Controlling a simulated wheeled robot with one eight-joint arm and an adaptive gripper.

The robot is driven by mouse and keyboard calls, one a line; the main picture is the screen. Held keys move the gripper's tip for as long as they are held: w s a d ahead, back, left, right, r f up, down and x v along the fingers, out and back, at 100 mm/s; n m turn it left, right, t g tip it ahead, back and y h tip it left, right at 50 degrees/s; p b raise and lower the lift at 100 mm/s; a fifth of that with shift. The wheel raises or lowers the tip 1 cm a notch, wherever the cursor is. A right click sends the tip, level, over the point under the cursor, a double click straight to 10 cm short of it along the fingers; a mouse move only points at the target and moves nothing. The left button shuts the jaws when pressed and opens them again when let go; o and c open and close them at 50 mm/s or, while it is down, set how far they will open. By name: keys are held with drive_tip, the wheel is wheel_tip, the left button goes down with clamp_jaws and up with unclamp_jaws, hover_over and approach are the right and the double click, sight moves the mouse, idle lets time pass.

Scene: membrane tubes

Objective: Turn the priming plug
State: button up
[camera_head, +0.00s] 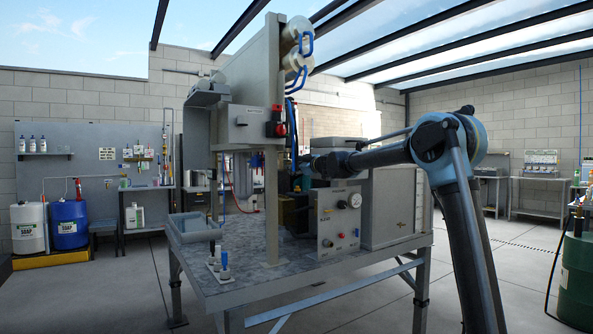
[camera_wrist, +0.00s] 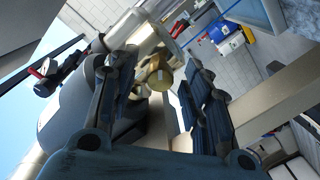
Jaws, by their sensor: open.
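In the wrist view, a brass-coloured round plug (camera_wrist: 160,78), which looks like the priming plug, sits on a pale fitting of a pump-like body (camera_wrist: 147,30). My gripper (camera_wrist: 158,62) is open, with one dark ribbed finger on each side of the plug as seen from the wrist. No contact shows, and I cannot tell how deep the plug lies between the fingers. In the head view, my gripper (camera_head: 303,163) is small and dark behind the skid's upright post, at the end of my arm. I cannot make out the plug there.
The skid's bench (camera_head: 240,290) carries a control panel (camera_head: 339,220) with a gauge and knobs, and a grey tray (camera_head: 193,229). A beige upright post (camera_head: 271,215) and a red valve (camera_head: 276,128) stand close to my gripper.

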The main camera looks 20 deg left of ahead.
drive_tip(key=v, duration=1.1)
drive_tip(key=shift+s+d, duration=0.15)
drive_tip(key=shift+d, duration=0.1)
